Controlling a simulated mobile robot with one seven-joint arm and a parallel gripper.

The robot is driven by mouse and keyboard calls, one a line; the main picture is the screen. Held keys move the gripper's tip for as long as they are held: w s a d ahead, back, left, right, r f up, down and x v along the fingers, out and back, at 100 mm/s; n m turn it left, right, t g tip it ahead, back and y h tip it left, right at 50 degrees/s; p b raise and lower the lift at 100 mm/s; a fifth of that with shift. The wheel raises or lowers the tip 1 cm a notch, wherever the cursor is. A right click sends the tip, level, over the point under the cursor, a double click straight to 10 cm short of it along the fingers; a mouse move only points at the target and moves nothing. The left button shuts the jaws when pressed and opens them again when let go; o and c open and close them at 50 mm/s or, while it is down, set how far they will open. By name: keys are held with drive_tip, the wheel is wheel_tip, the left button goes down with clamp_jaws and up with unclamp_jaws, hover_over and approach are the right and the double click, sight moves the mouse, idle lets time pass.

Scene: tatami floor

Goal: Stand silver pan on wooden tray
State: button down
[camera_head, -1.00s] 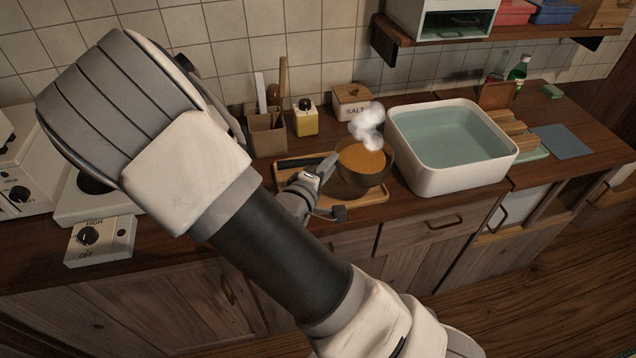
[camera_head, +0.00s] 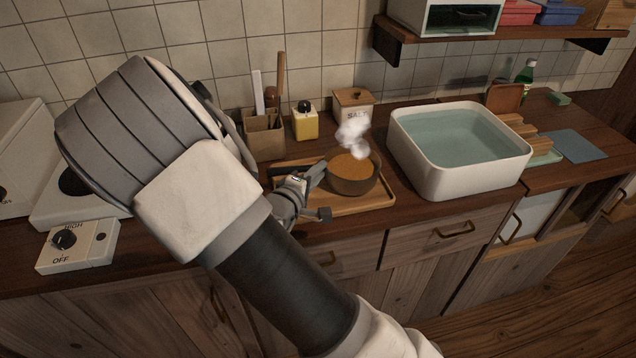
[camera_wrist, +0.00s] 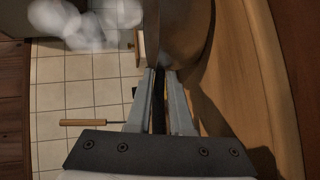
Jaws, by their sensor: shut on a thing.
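The pan (camera_head: 354,186) is upright over the right part of the wooden tray (camera_head: 350,208). It holds orange-brown food, and white steam rises from it. Its outside looks dark grey-brown in this light. My gripper (camera_head: 316,174) is at the pan's left side, low over the tray. In the wrist view my gripper (camera_wrist: 159,73) is shut on a thin dark part of the pan, apparently its handle. The pan's wall (camera_wrist: 185,30) is just beyond the fingertips, beside the tray's surface (camera_wrist: 240,75). I cannot tell whether the pan's base touches the tray.
A white basin of water (camera_head: 460,180) stands close on the right. A salt box (camera_head: 353,105), a yellow container (camera_head: 305,122) and a utensil holder (camera_head: 264,138) stand behind the tray. A stove knob box (camera_head: 78,246) is at the left.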

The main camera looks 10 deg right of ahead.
drive_tip(key=shift+f, duration=0.2)
drive_tip(key=c, duration=0.8)
unclamp_jaws()
